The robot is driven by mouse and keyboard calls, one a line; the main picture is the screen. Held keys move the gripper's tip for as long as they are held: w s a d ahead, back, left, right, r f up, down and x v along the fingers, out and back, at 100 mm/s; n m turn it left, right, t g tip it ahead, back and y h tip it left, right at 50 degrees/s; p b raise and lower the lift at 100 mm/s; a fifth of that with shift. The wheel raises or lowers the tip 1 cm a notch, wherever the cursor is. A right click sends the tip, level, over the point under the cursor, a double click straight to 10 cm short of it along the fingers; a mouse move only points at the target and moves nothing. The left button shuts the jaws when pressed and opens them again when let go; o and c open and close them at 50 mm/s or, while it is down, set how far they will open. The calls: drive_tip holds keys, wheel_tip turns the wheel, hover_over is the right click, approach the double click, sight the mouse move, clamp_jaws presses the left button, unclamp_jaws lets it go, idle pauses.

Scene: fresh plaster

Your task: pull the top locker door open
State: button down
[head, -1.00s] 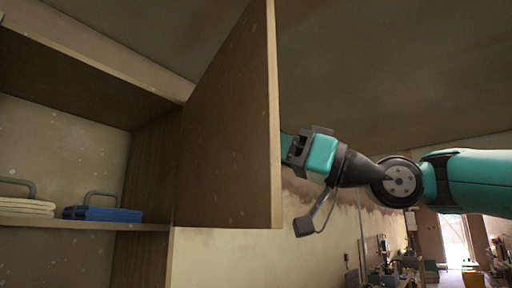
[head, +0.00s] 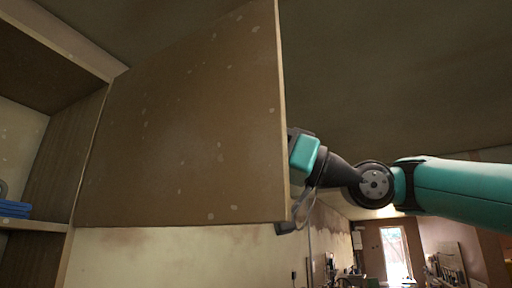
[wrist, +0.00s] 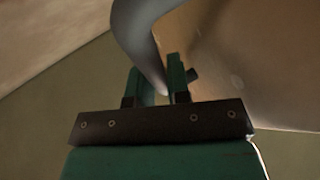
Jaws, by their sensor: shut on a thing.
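The top locker door (head: 190,130) is a brown wooden panel with pale specks. It stands swung well open in the head view, hinged at its left, its free edge at the right. The door also fills the right of the wrist view (wrist: 245,60). My gripper (wrist: 157,80) is at the far side of the door near that free edge, with its fingers hidden by the door in the head view. In the wrist view its two green fingers are closed around the curved grey handle (wrist: 135,30).
The open locker (head: 50,150) is at the left, with a shelf (head: 35,226) bearing a blue item (head: 14,209), cut off by the frame. A stained plaster wall (head: 170,250) is below the door. A bright doorway (head: 396,255) and workshop clutter lie far off at the lower right.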

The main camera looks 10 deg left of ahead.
drive_tip(key=c, duration=1.4)
unclamp_jaws()
drive_tip(key=shift+a, duration=0.2)
drive_tip(key=shift+d+f, duration=0.1)
drive_tip(key=shift+d, duration=0.05)
drive_tip(key=shift+b+v, duration=6.6)
drive_tip(key=shift+v, duration=2.05)
